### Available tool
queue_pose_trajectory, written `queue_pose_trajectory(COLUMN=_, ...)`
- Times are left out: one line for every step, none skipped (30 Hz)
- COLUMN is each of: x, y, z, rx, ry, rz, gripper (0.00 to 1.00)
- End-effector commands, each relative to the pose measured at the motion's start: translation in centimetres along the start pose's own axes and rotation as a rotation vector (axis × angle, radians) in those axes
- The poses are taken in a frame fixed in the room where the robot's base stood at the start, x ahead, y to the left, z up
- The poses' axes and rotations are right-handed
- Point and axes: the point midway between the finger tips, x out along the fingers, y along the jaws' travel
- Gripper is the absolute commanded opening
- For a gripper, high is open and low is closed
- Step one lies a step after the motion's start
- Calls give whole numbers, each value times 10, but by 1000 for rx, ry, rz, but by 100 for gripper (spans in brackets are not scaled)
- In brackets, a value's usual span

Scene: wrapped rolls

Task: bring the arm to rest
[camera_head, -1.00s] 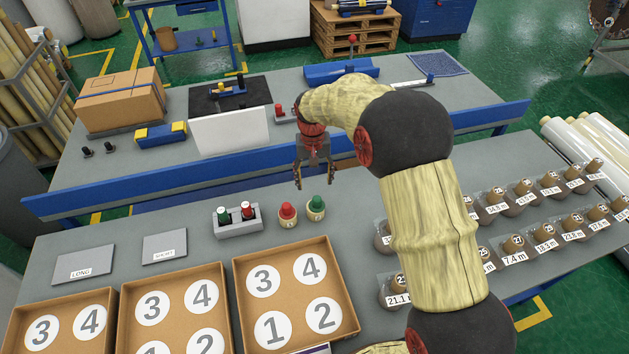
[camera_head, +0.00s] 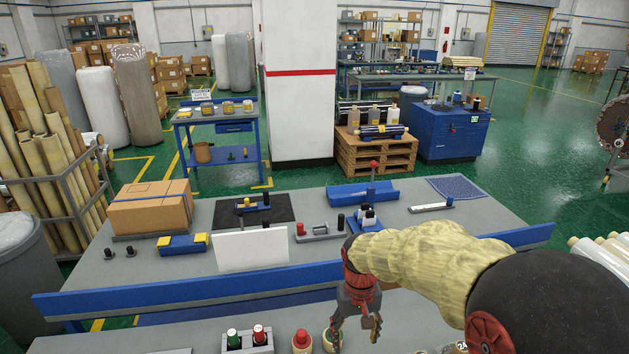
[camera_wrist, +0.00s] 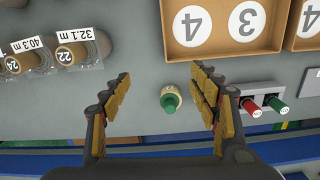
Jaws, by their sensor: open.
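My gripper (camera_head: 356,335) hangs at the end of my bent arm, above the front bench, with its fingers spread and nothing between them. In the wrist view my gripper (camera_wrist: 160,75) shows two wide-apart yellow-padded fingers. A green-topped round piece (camera_wrist: 170,100) stands on the bench below, seen in the gap between the fingers and apart from them. In the head view a red-topped piece (camera_head: 302,340) stands left of the gripper. The green-topped piece is mostly hidden there behind a finger.
A holder with green and red pegs (camera_wrist: 263,104) is at the right. Numbered trays (camera_wrist: 222,48) and tagged rolls (camera_wrist: 70,54) lie on the bench. A blue rail (camera_head: 150,297) runs along the back table, which bears a cardboard box (camera_head: 150,208) and a white panel (camera_head: 250,250).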

Motion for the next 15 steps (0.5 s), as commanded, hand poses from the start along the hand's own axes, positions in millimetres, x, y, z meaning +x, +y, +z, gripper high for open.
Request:
queue_pose_trajectory(x=-16, y=6, z=18, rx=2, ry=24, rz=-3, gripper=61)
queue_pose_trajectory(x=-24, y=9, z=28, rx=1, ry=35, rz=-4, gripper=61)
queue_pose_trajectory(x=-33, y=12, z=41, rx=1, ry=52, rz=-5, gripper=61)
queue_pose_trajectory(x=-39, y=15, z=51, rx=2, ry=64, rz=-6, gripper=61)
queue_pose_trajectory(x=-46, y=18, z=61, rx=4, ry=77, rz=-7, gripper=61)
queue_pose_trajectory(x=-53, y=21, z=74, rx=6, ry=94, rz=-8, gripper=61)
queue_pose_trajectory(x=-59, y=24, z=84, rx=7, ry=108, rz=-9, gripper=61)
queue_pose_trajectory(x=-64, y=26, z=93, rx=9, ry=123, rz=-9, gripper=61)
queue_pose_trajectory(x=-70, y=29, z=106, rx=12, ry=142, rz=-9, gripper=61)
queue_pose_trajectory(x=-75, y=31, z=115, rx=16, ry=158, rz=-9, gripper=61)
queue_pose_trajectory(x=-79, y=33, z=124, rx=20, ry=173, rz=-9, gripper=61)
queue_pose_trajectory(x=-84, y=36, z=136, rx=25, ry=195, rz=-9, gripper=61)
queue_pose_trajectory(x=-88, y=38, z=145, rx=29, ry=211, rz=-9, gripper=61)
queue_pose_trajectory(x=-91, y=39, z=153, rx=34, ry=228, rz=-9, gripper=61)
queue_pose_trajectory(x=-96, y=42, z=164, rx=41, ry=252, rz=-8, gripper=61)
